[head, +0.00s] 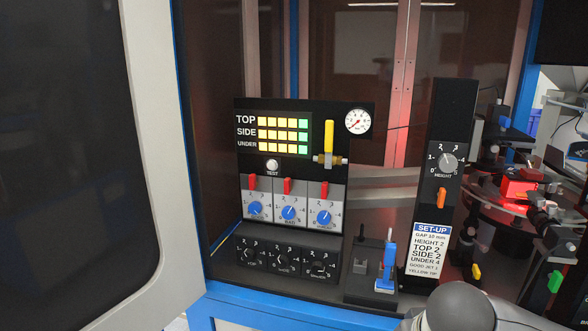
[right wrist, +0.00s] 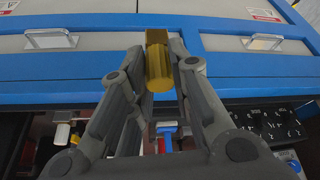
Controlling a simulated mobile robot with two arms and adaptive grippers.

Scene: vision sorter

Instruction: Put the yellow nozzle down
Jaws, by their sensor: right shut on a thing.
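The yellow nozzle (right wrist: 158,66), a short gold-yellow cylinder, shows in the right wrist view. My right gripper (right wrist: 161,50) is shut on it, with a grey finger on each side. The nozzle is held in front of a blue-framed cabinet, and I cannot tell whether it touches anything. In the head view the nozzle and my right gripper are out of sight; a grey part of my arm (head: 455,306) shows at the bottom right. A black stand (head: 368,290) with a blue upright piece (head: 387,268) is beside the control panel. My left gripper is in neither view.
The black control panel (head: 243,170) carries lamps, knobs, a gauge (head: 358,122) and a yellow lever (head: 329,136). A height column (head: 456,105) and set-up card (head: 431,248) stand right of it. A red-lit machine (head: 519,187) is farther right. The cabinet has handles (right wrist: 52,39).

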